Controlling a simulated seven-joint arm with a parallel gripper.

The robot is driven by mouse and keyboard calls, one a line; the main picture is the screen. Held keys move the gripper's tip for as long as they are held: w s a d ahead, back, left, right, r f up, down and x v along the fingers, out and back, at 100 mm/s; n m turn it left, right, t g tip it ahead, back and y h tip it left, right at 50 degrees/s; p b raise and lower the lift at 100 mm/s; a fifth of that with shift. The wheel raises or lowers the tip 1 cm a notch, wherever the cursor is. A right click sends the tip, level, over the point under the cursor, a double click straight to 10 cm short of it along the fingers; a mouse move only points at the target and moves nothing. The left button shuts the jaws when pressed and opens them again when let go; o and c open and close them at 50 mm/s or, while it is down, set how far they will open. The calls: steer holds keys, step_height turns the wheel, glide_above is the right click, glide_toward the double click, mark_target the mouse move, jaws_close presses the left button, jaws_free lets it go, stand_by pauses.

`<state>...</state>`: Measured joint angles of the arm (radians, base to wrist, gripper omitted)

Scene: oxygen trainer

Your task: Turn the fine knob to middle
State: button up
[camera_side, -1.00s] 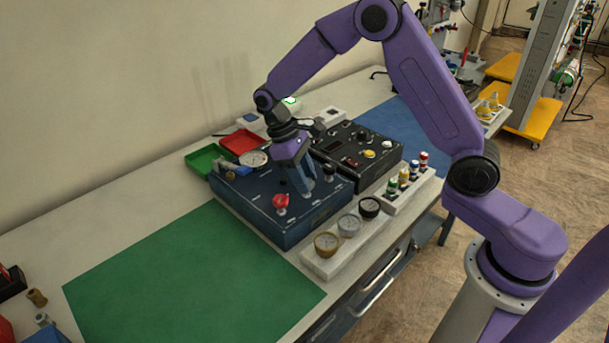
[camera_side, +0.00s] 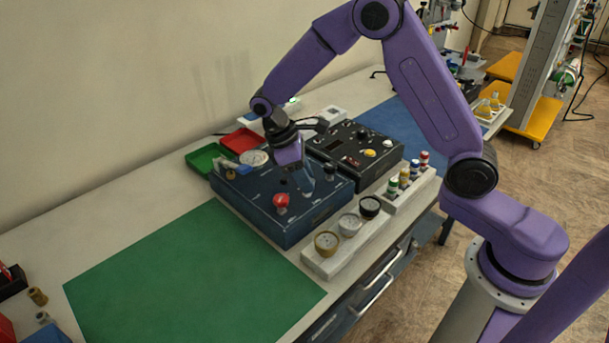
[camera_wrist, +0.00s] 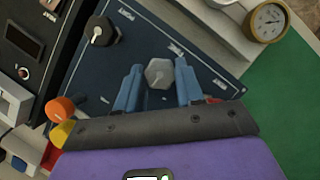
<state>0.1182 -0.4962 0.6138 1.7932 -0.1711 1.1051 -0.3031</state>
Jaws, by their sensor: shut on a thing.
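A grey faceted knob (camera_wrist: 158,73) with a pale mark on its top stands on the dark blue panel in the wrist view. My gripper (camera_wrist: 158,78) is shut on this knob, with one blue finger on each side of it. In the side view, my gripper (camera_side: 305,187) points down onto the top of the blue panel box (camera_side: 300,230), and its fingers hide the knob. A black knob (camera_wrist: 100,32) with a white pointer sits beside the grey one.
A red knob (camera_side: 281,202) stands on the panel near my fingers. A dark control box (camera_side: 360,160) adjoins the panel. A white rack with several gauges (camera_side: 326,243) lies in front. The green mat (camera_side: 190,280) is clear. Red (camera_side: 242,141) and green (camera_side: 204,160) trays lie behind.

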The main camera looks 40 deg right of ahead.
steer(key=shift+w, duration=0.1)
steer(key=o, duration=1)
steer(key=shift+o, duration=0.2)
steer(key=shift+r, duration=0.1)
steer(key=v, duration=1.7)
steer(key=shift+r, duration=0.15)
steer(key=shift+a, duration=0.1)
steer(key=s+d+f+n+t+y, duration=0.1)
steer(key=s+d+f, duration=0.1)
steer(key=s, duration=0.8)
steer(key=s+d+f+n+t+y, duration=0.1)
steer(key=s+d+f, duration=0.1)
steer(key=s, duration=0.9)
steer(key=s+d+f+n+t+y, duration=0.1)
steer(key=s+d+f, duration=0.1)
steer(key=s, duration=0.9)
steer(key=shift+s+d+f+n+y, duration=0.25)
steer(key=shift+d+f+n+y, duration=0.05)
steer(key=shift+d+f, duration=0.15)
